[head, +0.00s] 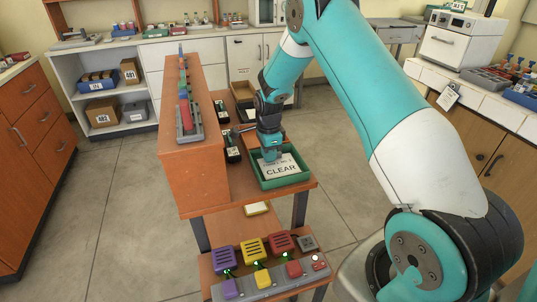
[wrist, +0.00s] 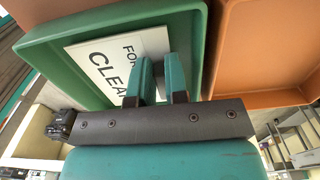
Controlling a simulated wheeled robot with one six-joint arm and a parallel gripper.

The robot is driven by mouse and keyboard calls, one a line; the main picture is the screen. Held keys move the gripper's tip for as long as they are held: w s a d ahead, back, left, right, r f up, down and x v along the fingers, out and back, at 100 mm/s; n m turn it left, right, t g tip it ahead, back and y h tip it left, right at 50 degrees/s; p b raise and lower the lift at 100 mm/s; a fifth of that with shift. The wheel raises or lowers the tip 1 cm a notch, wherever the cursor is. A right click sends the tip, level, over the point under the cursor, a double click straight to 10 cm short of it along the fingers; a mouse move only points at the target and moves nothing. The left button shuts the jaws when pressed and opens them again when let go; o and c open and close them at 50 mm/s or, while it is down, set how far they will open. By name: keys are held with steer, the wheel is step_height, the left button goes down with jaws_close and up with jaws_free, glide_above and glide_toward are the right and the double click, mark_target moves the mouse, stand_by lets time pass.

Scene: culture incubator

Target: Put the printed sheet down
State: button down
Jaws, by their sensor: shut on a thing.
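The printed sheet (head: 283,168) is white with black letters, of which "CLEAR" can be read. It lies in or just over the green tray (head: 290,183). In the wrist view the sheet (wrist: 92,62) shows inside the walls of the green tray (wrist: 40,48). My gripper (head: 271,160) is over the tray's left part, pointing down. In the wrist view my gripper's fingers (wrist: 163,72) are close together at the sheet's edge and shut on it. I cannot tell whether the sheet touches the tray floor.
A raised wooden shelf (head: 200,160) with a row of small coloured items stands left of the tray. Dark boxes (head: 232,150) and a brown tray (head: 243,93) lie behind. A panel of coloured switches (head: 265,278) is in front, below the tray's level.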

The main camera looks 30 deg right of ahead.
steer(key=shift+f, duration=0.25)
steer(key=shift+f, duration=0.1)
steer(key=c, duration=1.1)
jaws_free()
